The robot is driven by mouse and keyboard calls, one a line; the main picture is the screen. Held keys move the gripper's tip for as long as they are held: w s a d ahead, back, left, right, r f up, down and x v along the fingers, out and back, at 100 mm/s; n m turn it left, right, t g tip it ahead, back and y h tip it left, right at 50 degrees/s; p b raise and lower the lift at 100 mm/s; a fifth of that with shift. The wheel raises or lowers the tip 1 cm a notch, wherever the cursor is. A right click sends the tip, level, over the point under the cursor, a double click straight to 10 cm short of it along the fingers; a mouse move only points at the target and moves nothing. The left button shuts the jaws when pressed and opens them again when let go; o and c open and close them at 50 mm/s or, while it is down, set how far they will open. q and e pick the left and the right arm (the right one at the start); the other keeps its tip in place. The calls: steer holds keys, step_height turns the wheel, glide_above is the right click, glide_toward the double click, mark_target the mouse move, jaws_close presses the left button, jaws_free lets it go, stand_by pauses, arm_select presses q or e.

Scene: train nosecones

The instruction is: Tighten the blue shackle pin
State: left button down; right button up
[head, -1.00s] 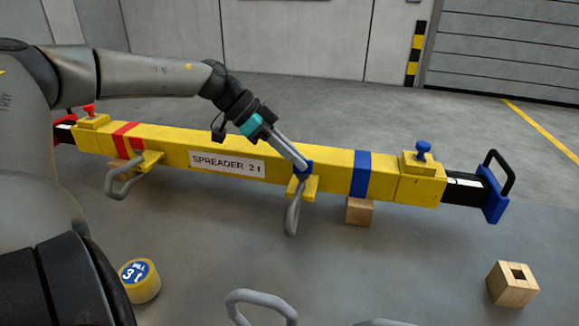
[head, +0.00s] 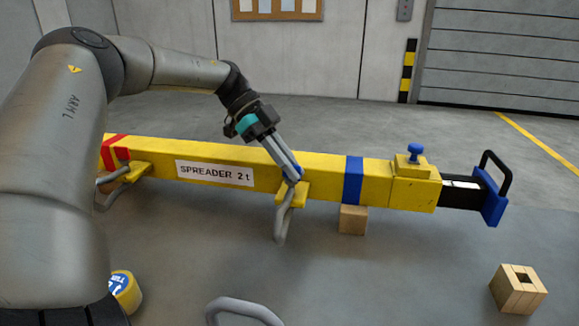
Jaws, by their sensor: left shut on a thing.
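The yellow spreader beam (head: 325,181), labelled "SPREADER 2 t", lies across the middle of the view. A yellow lug (head: 293,194) stands on its near side, left of the blue band, with a grey shackle (head: 281,222) hanging from it. My left gripper (head: 293,176) reaches down from the upper left and is shut on the blue shackle pin (head: 291,181) at this lug. The fingers hide most of the pin, so how far it is in cannot be told. My right gripper is out of view.
Another grey shackle (head: 108,190) hangs at the red-banded end. A blue knob (head: 415,152) tops the beam at right, near the black handle (head: 498,168). Wooden blocks (head: 353,220) and (head: 518,290), a yellow-and-blue round thing (head: 124,290) and a grey loop (head: 243,310) are on the floor.

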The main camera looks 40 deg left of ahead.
arm_select(q)
steer(key=m+g, duration=0.1)
steer(key=m, duration=0.1)
steer(key=m+g+p, duration=0.1)
steer(key=shift+w+d+r+g, duration=0.15)
steer(key=shift+d+r+g, duration=0.05)
steer(key=shift+r+g, duration=0.1)
steer(key=shift+f+m, duration=0.1)
steer(key=shift+m, duration=0.3)
steer(key=shift+m+g+b, duration=0.5)
steer(key=shift+b, duration=0.15)
steer(key=shift+m+g+b, duration=0.3)
steer(key=shift+m+b, duration=0.2)
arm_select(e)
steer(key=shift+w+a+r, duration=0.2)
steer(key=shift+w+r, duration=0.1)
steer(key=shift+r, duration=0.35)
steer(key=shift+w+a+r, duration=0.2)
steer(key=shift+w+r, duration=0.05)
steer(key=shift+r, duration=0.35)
arm_select(q)
steer(key=c, duration=1.2)
jaws_free()
steer(key=shift+d+r, duration=0.15)
steer(key=shift+r, duration=0.05)
steer(key=shift+o, duration=1.2)
steer(key=shift+f, duration=0.15)
steer(key=shift+a, duration=0.2)
